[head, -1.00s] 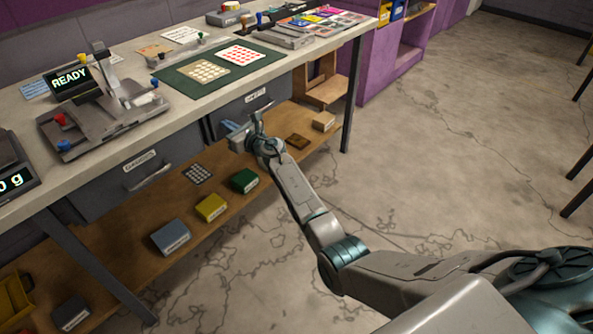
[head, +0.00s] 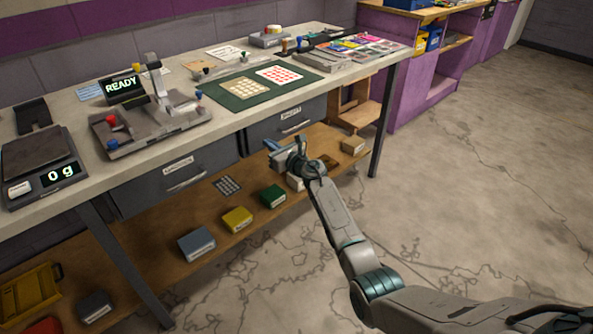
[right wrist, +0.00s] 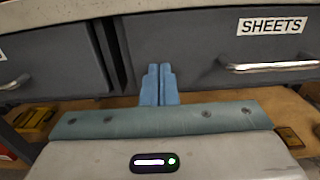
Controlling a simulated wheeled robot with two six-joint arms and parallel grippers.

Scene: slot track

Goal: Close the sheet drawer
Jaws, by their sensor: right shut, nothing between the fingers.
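The sheet drawer (head: 268,133) is a grey drawer under the bench, to the right of another grey drawer (head: 150,190). Its SHEETS label and metal handle (right wrist: 270,67) show in the right wrist view. Its front looks flush or nearly flush; a small gap cannot be ruled out. My right gripper (head: 272,147) is shut and empty, in front of and below the sheet drawer's left part in the head view. Its blue fingertips (right wrist: 158,82) point toward the drawer's left edge, left of the handle. Contact cannot be told. My left gripper is out of view.
The bench top (head: 225,122) holds a scale (head: 45,170), a press with a READY display (head: 122,87) and a green mat (head: 236,100). The lower shelf (head: 140,225) carries several small boxes. A bench leg (head: 384,120) stands right of the drawer. The floor at right is clear.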

